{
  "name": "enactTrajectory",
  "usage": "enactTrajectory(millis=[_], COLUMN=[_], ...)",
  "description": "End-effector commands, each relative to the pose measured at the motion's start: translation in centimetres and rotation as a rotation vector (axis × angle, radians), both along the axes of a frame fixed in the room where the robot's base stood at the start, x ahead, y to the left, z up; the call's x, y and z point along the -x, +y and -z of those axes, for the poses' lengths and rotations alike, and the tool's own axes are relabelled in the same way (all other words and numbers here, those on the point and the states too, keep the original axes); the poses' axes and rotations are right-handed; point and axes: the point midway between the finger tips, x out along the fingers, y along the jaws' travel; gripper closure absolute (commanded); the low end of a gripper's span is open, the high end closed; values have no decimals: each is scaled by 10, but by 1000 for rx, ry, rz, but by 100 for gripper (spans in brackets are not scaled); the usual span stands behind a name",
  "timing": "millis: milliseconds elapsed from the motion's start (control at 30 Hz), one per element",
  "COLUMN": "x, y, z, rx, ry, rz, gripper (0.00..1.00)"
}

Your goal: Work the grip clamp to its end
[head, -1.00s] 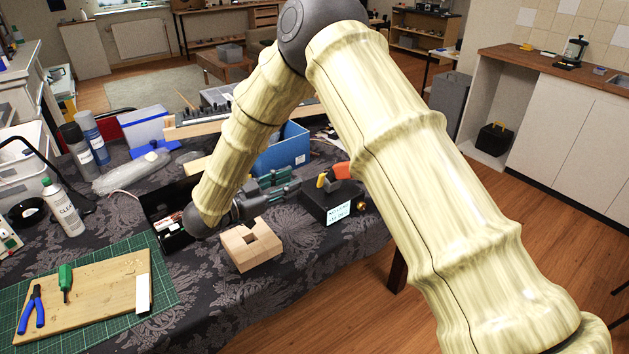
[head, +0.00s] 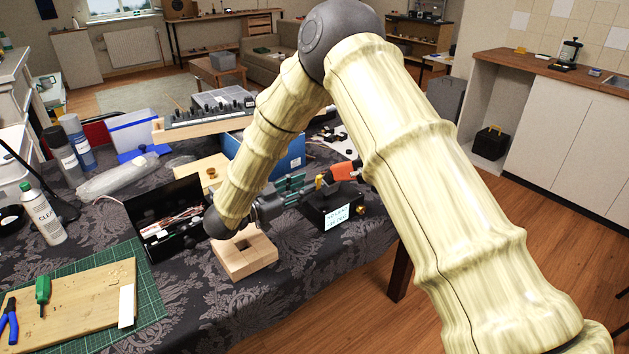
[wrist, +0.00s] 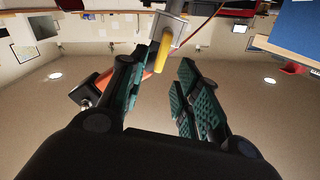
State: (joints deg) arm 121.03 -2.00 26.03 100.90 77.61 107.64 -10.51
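The grip clamp is a black box (head: 322,212) with a pale label and an orange and yellow handle on top (head: 343,171). It stands near the table's right edge in the head view. My gripper (head: 304,186), with teal ridged pads, is just left of the handle. In the wrist view my gripper (wrist: 164,72) is open with a clear gap between the pads. A yellow tip (wrist: 162,54) beside a grey metal block (wrist: 170,28) shows at the far end of that gap. An orange part (wrist: 104,78) is partly hidden behind the left finger. Contact cannot be told.
A wooden block with a slot (head: 246,256) stands below my wrist, and an open black case (head: 165,232) lies left of it. A blue box (head: 291,150) stands behind my gripper. The cloth in front of the clamp is clear.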

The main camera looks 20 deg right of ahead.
Motion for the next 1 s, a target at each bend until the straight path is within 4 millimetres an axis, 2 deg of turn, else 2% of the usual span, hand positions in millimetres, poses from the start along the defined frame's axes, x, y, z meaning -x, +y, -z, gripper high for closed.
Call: enactTrajectory(millis=[100,300,733,767,900,933,1000], x=[-6,-13,-16,-16,-16,-16,-16], y=[-17,-36,-43,-43,-43,-43,-43], z=[-1,0,0,0,0,0,0], rx=[1,0,1,1,1,1,1], ry=[1,1,1,1,1,1,1], rz=[1,0,-2,-2,-1,-1,-1], gripper=[68,68,68,72,97,100,100])
